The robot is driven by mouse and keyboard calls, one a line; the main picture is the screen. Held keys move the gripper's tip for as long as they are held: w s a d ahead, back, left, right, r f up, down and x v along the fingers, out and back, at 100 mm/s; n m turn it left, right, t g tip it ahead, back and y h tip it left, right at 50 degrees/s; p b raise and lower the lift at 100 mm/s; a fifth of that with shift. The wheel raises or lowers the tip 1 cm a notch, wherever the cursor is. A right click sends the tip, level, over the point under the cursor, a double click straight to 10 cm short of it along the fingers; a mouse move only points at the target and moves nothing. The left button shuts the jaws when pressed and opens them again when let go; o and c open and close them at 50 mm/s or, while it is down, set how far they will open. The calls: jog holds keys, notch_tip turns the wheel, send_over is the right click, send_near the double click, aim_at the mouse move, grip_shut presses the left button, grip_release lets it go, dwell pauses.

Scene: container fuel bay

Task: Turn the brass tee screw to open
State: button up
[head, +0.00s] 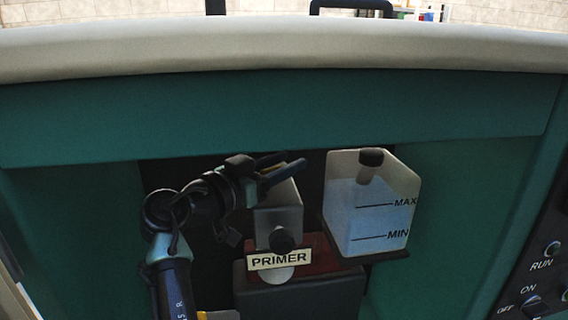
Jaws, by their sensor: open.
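No brass tee screw can be made out in the head view; my arm and gripper cover part of the recess. My gripper (288,167) is open, with its two fingers pointing right over the top of a grey block. I cannot tell whether the fingers touch the block. The grey block (279,208) has a round black knob (282,240) on its front, above a label reading PRIMER (279,260). A small yellowish piece (217,315) shows at the bottom edge, too cut off to identify.
A translucent tank (371,208) with MAX and MIN marks and a black cap stands right of my gripper. Green panels (447,230) frame the dark recess, under a pale top edge (300,45). A switch panel (543,270) with RUN and ON/OFF is at the far right.

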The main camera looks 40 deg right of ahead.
grip_shut()
jog(key=shift+n+t, duration=0.3)
jog(key=shift+t, duration=0.1)
jog(key=shift+w+n+t+y+p, duration=0.25)
jog(key=shift+n+t, duration=0.25)
jog(key=shift+t, duration=0.4)
grip_release()
jog(key=shift+s+a, duration=0.1)
